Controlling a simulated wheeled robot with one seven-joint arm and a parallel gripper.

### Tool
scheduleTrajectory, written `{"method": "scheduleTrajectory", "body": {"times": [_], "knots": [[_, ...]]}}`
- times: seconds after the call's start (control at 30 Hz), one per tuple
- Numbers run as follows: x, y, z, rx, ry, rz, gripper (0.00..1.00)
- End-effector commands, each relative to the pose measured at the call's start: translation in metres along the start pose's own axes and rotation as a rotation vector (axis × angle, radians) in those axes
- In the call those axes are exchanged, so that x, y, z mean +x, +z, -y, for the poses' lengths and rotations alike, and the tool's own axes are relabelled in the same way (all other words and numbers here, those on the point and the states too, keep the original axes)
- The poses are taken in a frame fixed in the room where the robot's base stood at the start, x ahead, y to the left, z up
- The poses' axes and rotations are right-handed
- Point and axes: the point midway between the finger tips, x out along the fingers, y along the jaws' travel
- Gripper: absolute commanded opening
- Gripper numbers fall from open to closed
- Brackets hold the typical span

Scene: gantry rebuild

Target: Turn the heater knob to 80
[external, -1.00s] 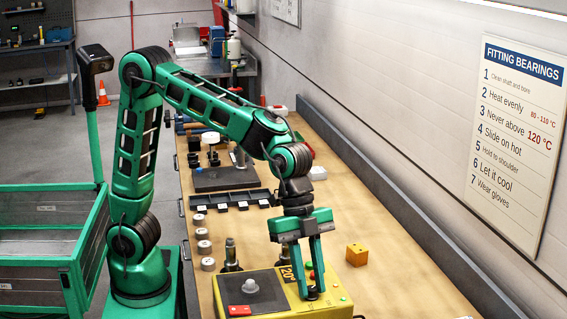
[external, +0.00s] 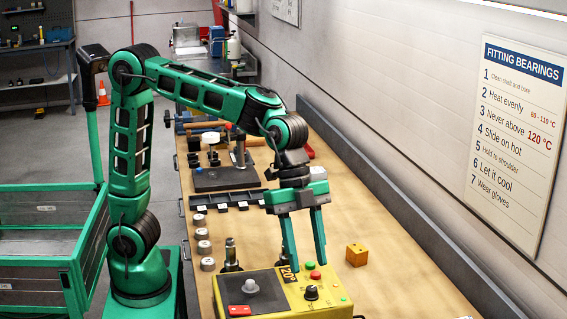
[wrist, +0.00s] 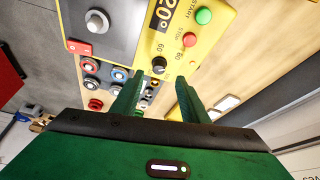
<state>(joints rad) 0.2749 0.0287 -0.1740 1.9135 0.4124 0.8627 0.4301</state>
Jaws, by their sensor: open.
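The yellow heater (external: 275,305) sits at the near end of the bench. Its black knob (external: 311,292) shows clear of my fingers, and it also shows in the wrist view (wrist: 159,65). The printed numbers 60 and 80 lie beside the knob in the wrist view; I cannot tell which number it points at. A red button (external: 315,275) and a green button (external: 309,265) are on the same panel. My gripper (external: 307,267) is open and empty, above the panel and apart from the knob. In the wrist view its fingertips (wrist: 160,80) appear either side of the knob's lower edge.
A grey plate with a pale peg (external: 250,287) and a red switch (external: 240,311) are on the heater's left. An orange block (external: 356,254) stands to the right on the bench. Dark posts (external: 230,252) and several pale round parts stand to the left.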

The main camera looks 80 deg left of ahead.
Motion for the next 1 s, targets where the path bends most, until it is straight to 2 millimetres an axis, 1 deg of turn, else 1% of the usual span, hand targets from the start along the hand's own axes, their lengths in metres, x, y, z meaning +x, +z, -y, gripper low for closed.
{"method": "scheduleTrajectory", "body": {"times": [0.03,0.1,0.2,0.33,0.5,1.0], "knots": [[-0.01,0.0,0.001,-0.001,-0.003,-0.003,0.41],[-0.022,0.0,0.001,0.0,-0.003,-0.002,0.41],[-0.035,0.0,0.002,-0.001,-0.001,-0.001,0.41],[-0.046,0.0,0.001,-0.001,-0.001,0.0,0.41],[-0.05,0.0,0.001,-0.001,0.0,0.001,0.41],[-0.05,0.001,0.001,-0.002,0.001,0.001,0.41]]}}
